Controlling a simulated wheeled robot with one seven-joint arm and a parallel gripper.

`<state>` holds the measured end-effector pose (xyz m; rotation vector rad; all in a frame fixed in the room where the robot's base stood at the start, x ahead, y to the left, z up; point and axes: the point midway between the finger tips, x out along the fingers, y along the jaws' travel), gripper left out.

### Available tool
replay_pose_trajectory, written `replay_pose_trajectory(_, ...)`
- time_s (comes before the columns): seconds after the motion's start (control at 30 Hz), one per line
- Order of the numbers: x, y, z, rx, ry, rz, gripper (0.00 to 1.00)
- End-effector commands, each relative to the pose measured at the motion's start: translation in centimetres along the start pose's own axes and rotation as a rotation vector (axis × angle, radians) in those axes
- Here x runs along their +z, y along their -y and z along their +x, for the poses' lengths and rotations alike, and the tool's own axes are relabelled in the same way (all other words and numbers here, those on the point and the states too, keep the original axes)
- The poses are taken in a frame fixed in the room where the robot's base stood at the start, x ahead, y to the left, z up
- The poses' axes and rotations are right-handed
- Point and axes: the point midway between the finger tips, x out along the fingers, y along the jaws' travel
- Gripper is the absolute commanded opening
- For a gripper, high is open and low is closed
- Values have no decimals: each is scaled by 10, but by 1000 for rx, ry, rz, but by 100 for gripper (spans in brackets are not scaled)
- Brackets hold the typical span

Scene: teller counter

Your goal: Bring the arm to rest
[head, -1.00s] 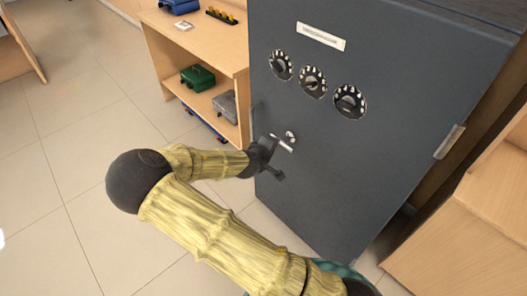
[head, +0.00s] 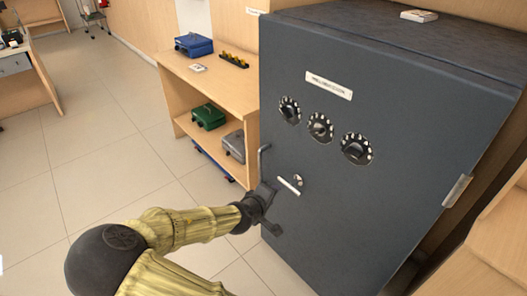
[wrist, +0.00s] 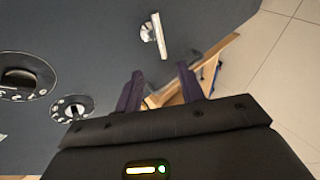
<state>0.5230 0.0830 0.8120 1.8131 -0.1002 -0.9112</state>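My gripper (head: 270,212) is in front of the lower left of a dark grey safe (head: 345,225) in the head view, close to its handle (head: 289,186). In the wrist view my gripper (wrist: 160,82) has its two dark fingers spread apart with nothing between them. The silver handle (wrist: 160,36) lies beyond the fingertips and apart from them. My arm comes in from the lower left, bent at a dark elbow joint.
The safe door carries three black dials (head: 320,127) and a label plate. A wooden shelf unit (head: 215,93) at left holds a blue box (head: 193,45), a green box (head: 208,116) and a grey box (head: 234,146). Tiled floor (head: 90,165) at left is open.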

Motion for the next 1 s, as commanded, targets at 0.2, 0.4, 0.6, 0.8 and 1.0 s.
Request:
replay_pose_trajectory(0.2,9,2,4,-32,27,27,39)
replay_pose_trajectory(0.4,53,18,13,-204,155,161,39)
replay_pose_trajectory(0.6,90,34,2,-416,280,339,39)
replay_pose_trajectory(0.8,110,32,-23,-589,350,499,39)
replay_pose_trajectory(1.0,122,16,-54,-711,374,634,39)
